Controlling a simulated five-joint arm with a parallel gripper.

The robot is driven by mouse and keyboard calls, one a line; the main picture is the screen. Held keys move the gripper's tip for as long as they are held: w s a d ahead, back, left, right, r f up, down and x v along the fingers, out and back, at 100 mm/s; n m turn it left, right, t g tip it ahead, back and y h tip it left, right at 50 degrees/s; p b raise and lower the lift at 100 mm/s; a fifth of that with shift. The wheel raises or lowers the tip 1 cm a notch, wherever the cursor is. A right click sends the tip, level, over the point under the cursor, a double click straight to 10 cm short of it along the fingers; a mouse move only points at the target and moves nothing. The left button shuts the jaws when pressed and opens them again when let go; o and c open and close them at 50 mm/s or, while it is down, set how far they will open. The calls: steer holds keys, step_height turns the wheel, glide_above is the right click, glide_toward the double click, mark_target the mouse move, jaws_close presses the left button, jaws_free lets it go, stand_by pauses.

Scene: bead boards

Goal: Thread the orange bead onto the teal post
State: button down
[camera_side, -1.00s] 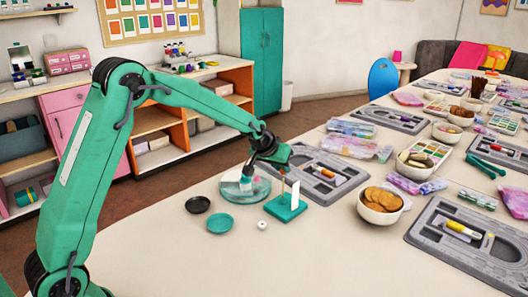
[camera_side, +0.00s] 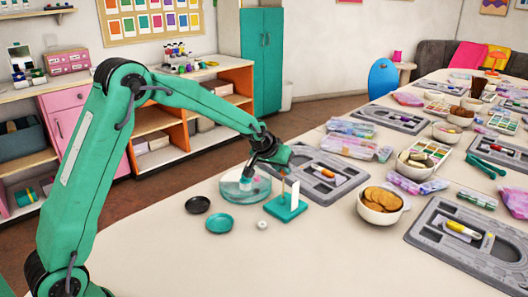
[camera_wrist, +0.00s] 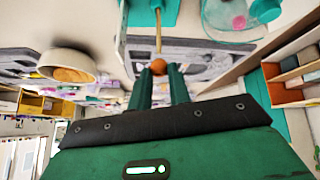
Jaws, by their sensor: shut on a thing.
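The orange bead (camera_wrist: 158,67) shows in the wrist view between the fingertips of my gripper (camera_wrist: 159,72), which is shut on it. In the side view my gripper (camera_side: 283,168) is above the teal base (camera_side: 286,208), close to the upright post (camera_side: 284,190). The bead is too small to make out clearly there.
A white card (camera_side: 295,194) stands on the base beside the post. A clear round dish (camera_side: 232,196) is just left of it. A black dish (camera_side: 198,205), a teal dish (camera_side: 220,224) and a small white ring (camera_side: 262,225) lie nearby. The front table is clear.

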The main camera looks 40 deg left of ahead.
steer(key=shift+f, duration=1.7)
stand_by(1.5)
steer(key=c, duration=1.2)
jaws_free()
steer(key=shift+c, duration=0.2)
steer(key=shift+s+r, duration=0.1)
steer(key=shift+r, duration=0.1)
steer(key=v, duration=0.7)
steer(key=shift+r, duration=0.15)
steer(key=shift+o, duration=0.3)
steer(key=shift+s, duration=0.15)
